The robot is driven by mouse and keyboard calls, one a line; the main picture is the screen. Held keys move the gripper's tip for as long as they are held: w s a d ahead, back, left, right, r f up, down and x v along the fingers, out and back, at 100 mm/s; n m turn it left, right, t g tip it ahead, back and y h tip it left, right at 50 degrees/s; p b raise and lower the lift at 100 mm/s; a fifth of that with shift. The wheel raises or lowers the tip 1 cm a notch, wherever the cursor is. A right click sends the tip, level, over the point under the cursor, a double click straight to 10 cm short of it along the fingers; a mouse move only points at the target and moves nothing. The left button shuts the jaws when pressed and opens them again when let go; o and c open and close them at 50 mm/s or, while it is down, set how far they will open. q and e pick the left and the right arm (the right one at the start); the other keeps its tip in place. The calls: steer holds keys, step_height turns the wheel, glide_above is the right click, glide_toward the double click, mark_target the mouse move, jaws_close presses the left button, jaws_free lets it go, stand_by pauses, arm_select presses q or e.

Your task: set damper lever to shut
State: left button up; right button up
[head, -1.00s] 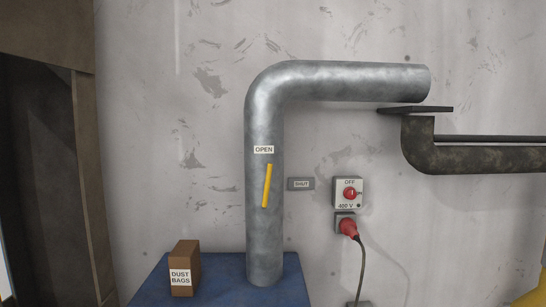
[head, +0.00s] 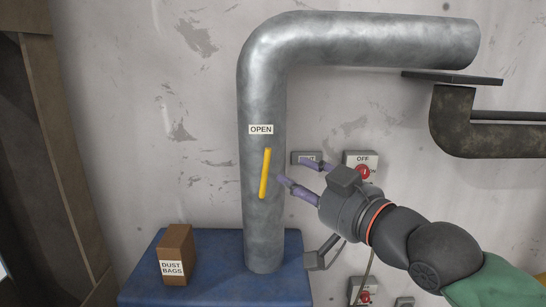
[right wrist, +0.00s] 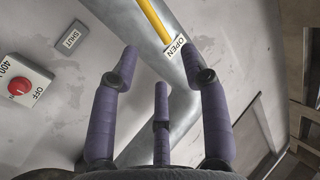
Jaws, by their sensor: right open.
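The yellow damper lever (head: 265,173) stands nearly upright on the grey metal duct (head: 262,220), under the OPEN label (head: 261,129). The SHUT label (head: 305,158) is on the wall to the right of the duct, partly covered by a finger. My right gripper (head: 300,176) is open and empty, just right of the lever and apart from it. In the right wrist view the lever (right wrist: 154,20) runs to the top edge beside the OPEN label (right wrist: 175,46), beyond the spread purple fingers (right wrist: 165,75). The SHUT label (right wrist: 71,36) is at upper left there. My left gripper is not in view.
A switch box with a red knob (head: 362,171) is on the wall behind my right gripper. A blue cabinet (head: 215,283) at the duct's foot carries a brown dust bags box (head: 177,245). A dark pipe (head: 470,135) runs at right.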

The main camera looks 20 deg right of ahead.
mark_target(265, 171)
steer(key=p+x, duration=0.2)
steer(key=x, duration=0.8)
steer(key=shift+w+d+f, duration=0.2)
steer(key=shift+d+f, duration=0.05)
steer(key=shift+s, duration=0.1)
steer(key=shift+c, duration=0.5)
jaws_close()
